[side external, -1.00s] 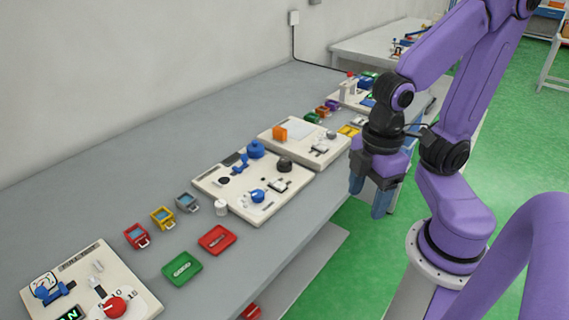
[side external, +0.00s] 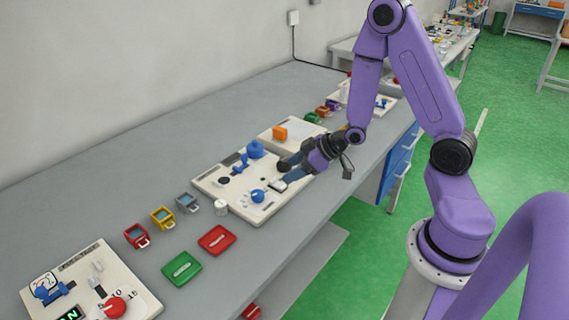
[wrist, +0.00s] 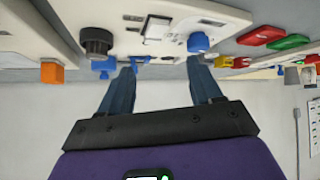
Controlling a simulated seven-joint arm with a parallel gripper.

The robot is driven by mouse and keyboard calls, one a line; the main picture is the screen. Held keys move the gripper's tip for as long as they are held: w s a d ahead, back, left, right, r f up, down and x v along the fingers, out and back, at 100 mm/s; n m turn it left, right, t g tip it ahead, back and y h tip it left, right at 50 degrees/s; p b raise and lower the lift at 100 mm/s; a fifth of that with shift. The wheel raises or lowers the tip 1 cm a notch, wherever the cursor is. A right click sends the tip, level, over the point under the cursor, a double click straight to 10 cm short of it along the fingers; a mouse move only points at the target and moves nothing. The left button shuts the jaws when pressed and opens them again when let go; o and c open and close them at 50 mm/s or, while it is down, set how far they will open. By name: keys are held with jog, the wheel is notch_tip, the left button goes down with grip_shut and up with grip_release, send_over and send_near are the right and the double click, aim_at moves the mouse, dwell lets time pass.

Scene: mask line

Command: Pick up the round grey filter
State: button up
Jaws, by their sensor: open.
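Two round pieces could be the filter, and I cannot tell which. A pale grey-white cylinder (side external: 221,207) stands upright beside the left corner of the middle board (side external: 207,185) in the side view. A dark grey ridged round piece (wrist: 97,40) sits on the board in the wrist view, outside the fingers to their left. In the side view it is mostly lost behind my gripper (side external: 286,169). My gripper is open and empty, reaching low over the board's right part.
A blue knob (side external: 257,195) and blue parts stand on the board near the fingers.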

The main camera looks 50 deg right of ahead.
aim_at(285, 159)
jog(key=d+m+t, duration=0.1)
jog(key=d, duration=0.1)
jog(key=d+m+t, duration=0.1)
jog(key=d, duration=0.2)
jog(key=d+f+m+t, duration=0.1)
jog(key=d, duration=0.1)
jog(key=shift+w+d+h, duration=0.15)
jog(key=shift+d+h, duration=0.15)
jog(key=shift+d, duration=0.05)
jog(key=shift+d+t, duration=0.4)
jog(key=shift+d, duration=0.1)
jog(key=shift+x, duration=3.7)
jog(key=c, duration=1.1)
